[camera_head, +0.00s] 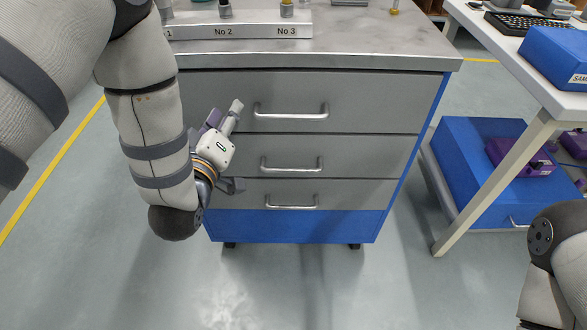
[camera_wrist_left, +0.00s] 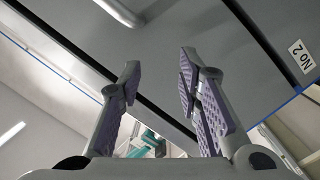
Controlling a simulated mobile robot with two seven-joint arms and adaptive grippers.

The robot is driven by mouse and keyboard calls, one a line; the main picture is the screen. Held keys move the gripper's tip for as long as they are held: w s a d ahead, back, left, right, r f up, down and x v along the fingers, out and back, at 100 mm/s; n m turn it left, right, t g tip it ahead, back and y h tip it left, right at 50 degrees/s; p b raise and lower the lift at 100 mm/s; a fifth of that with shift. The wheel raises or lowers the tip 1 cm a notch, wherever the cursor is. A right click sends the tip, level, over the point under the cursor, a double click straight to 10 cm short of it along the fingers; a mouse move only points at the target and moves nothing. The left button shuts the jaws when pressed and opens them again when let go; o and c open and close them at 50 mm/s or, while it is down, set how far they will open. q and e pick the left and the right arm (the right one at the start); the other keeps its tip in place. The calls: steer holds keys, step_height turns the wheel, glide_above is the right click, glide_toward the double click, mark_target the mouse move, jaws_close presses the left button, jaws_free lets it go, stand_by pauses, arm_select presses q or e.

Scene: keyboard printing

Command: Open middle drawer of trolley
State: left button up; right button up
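The grey trolley (camera_head: 227,86) has three drawers with bar handles, and all look shut. The middle drawer (camera_head: 370,155) has its silver handle (camera_head: 292,168) near its centre. My left gripper (camera_head: 238,147) is in front of the drawers' left part, left of the handles and apart from them. Its fingers are spread, one higher and one lower. In the left wrist view the gripper (camera_wrist_left: 160,78) is open with nothing between its fingertips. A bar handle (camera_wrist_left: 118,14) shows there at the top edge; I cannot tell surely which drawer it belongs to. My right gripper is out of view.
The top drawer's handle (camera_head: 291,111) and the bottom drawer's handle (camera_head: 292,202) sit above and below. A labelled grey rack (camera_head: 250,31) stands on top. A white table (camera_head: 500,50) with a blue box (camera_head: 555,55) is at right. Floor in front is clear.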

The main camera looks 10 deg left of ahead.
arm_select(q)
steer(key=s+d+f+n+b, duration=0.2)
steer(key=d+f+n, duration=0.2)
steer(key=d+f, duration=0.45)
steer(key=n+g+y+b, duration=0.2)
steer(key=n+b, duration=0.1)
steer(key=n, duration=0.4)
glide_toward(290, 172)
steer(key=b+x, duration=0.1)
steer(key=x, duration=0.9)
steer(key=shift+w+a, duration=0.1)
steer(key=shift+w, duration=0.25)
jaws_close()
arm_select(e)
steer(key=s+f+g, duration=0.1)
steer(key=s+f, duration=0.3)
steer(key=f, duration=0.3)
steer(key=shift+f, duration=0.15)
